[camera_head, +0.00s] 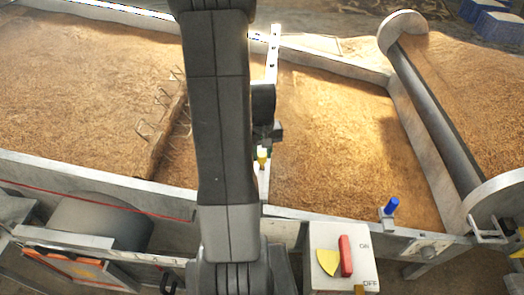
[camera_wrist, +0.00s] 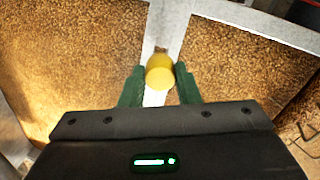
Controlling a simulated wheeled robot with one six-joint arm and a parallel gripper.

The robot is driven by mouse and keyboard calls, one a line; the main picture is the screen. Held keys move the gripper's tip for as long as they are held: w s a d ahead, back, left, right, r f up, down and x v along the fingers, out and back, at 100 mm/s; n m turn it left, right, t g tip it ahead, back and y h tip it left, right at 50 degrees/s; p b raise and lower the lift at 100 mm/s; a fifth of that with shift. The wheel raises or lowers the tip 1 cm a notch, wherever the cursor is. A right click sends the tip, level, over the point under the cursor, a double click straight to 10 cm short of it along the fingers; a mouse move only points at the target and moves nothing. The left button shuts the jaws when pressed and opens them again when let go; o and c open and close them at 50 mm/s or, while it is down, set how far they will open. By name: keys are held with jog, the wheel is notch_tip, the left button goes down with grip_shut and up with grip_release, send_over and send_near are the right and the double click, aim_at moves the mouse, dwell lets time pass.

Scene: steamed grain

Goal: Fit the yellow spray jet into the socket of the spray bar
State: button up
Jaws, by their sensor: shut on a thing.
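The yellow spray jet (camera_wrist: 160,76) is between the green fingertips of my gripper (camera_wrist: 160,71), which is shut on it. In the head view the jet (camera_head: 263,154) shows as a small yellow piece just right of my arm, above the pale bar. The spray bar (camera_wrist: 156,97) is a light metal strip between two beds of grain; in the head view its far part (camera_head: 273,52) has several dark holes. A small brown spot on the strip shows just beyond the jet in the wrist view; I cannot tell if it is the socket. The jet's lower end is hidden.
A blue peg (camera_head: 391,206) stands on the near rim at right. A switch box (camera_head: 342,235) with a red lever sits at the front. A large roller (camera_head: 436,115) is at right, and a wire-tined rake (camera_head: 168,130) lies left of my arm. Grain fills the beds.

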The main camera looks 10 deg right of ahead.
jog(key=shift+f+b, duration=1)
jog(key=shift+f, duration=0.45)
jog(key=o, duration=1)
notch_tip(320, 180, up, 14)
jog(key=shift+f, duration=0.1)
